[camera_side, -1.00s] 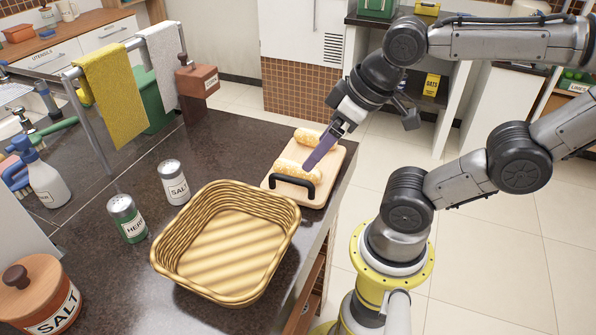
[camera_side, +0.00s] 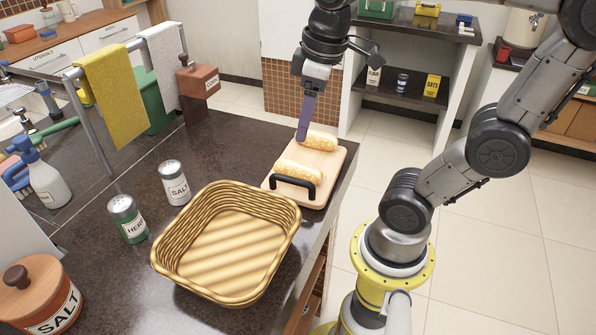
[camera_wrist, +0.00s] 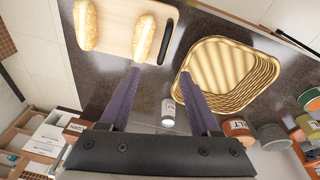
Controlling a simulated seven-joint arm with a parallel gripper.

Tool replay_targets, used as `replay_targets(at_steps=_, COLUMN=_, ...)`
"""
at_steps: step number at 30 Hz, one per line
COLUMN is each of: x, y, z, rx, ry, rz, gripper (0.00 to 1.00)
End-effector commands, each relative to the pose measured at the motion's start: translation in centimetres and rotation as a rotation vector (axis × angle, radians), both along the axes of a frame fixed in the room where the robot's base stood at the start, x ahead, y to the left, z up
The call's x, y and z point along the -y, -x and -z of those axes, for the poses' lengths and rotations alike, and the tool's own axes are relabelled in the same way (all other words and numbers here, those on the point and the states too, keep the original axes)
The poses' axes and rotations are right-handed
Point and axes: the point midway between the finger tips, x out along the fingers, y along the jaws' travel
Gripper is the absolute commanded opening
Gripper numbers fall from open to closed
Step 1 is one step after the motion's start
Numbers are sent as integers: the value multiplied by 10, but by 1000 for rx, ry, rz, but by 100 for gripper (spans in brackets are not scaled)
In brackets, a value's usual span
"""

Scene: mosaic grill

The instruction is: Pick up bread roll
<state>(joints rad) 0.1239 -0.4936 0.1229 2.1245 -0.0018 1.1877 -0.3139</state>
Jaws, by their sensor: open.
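Two bread rolls lie on a light wooden cutting board (camera_side: 318,192) with a dark handle. The near roll (camera_side: 297,171) lies beside the handle, and the far roll (camera_side: 320,141) lies toward the back of the board. In the wrist view the rolls (camera_wrist: 144,38) and (camera_wrist: 87,25) lie beyond my fingertips, near the top. My gripper (camera_side: 301,136) points down near the left end of the far roll in the side view; I cannot tell whether it touches. In the wrist view my gripper (camera_wrist: 158,80) has its purple fingers wide apart with nothing between them.
An empty wicker basket (camera_side: 160,252) stands in front of the board. A salt shaker (camera_side: 174,182) and a herb shaker (camera_side: 127,219) stand left of the basket. A brown box (camera_side: 198,82) stands at the counter's back. Dark counter between shakers and board is clear.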

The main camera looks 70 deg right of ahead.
Motion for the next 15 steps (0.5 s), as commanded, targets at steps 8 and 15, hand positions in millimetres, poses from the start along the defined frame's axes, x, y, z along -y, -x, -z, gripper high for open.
replay_targets(at_steps=8, x=39, y=-40, z=18, rx=-180, ry=-28, rz=83, gripper=64)
replay_targets(at_steps=15, x=44, y=-39, z=45, rx=-203, ry=-36, rz=103, gripper=64)
